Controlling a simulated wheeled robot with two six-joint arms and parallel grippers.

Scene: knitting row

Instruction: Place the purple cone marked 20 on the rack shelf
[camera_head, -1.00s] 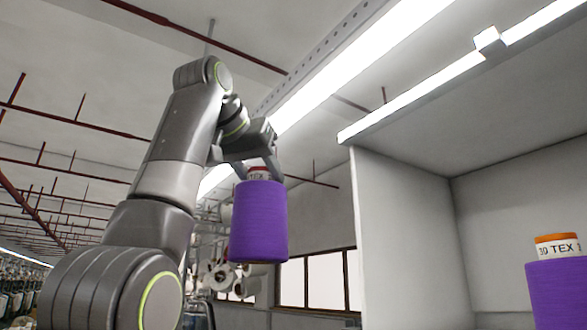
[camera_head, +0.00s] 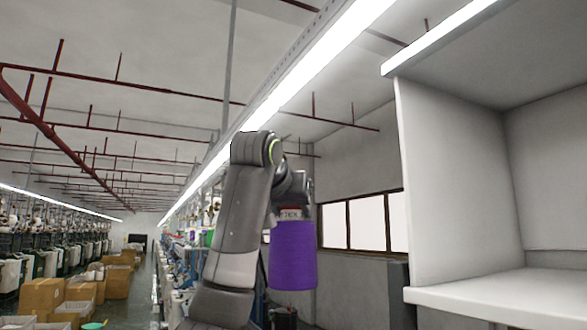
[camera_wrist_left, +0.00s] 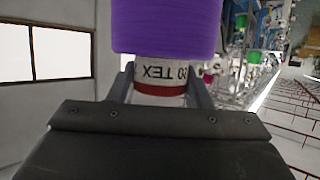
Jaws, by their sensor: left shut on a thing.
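A purple cone (camera_head: 292,255) with a white top label and a red band hangs upright from my left gripper (camera_head: 291,210). The gripper is shut on its narrow top. In the left wrist view the cone (camera_wrist_left: 168,28) appears upside down between the fingers (camera_wrist_left: 162,85); TEX is legible, and the number beside it is only partly readable. The white rack shelf (camera_head: 510,297) is at the lower right of the head view. The cone is left of it, with a gap between them. My right gripper is not in view.
The rack's upright side panel (camera_head: 455,180) stands at the shelf's left end, between the cone and the rack's inside. The visible shelf surface is bare. Cardboard boxes (camera_head: 42,296) stand on the floor at far left. Windows (camera_head: 368,222) are behind.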

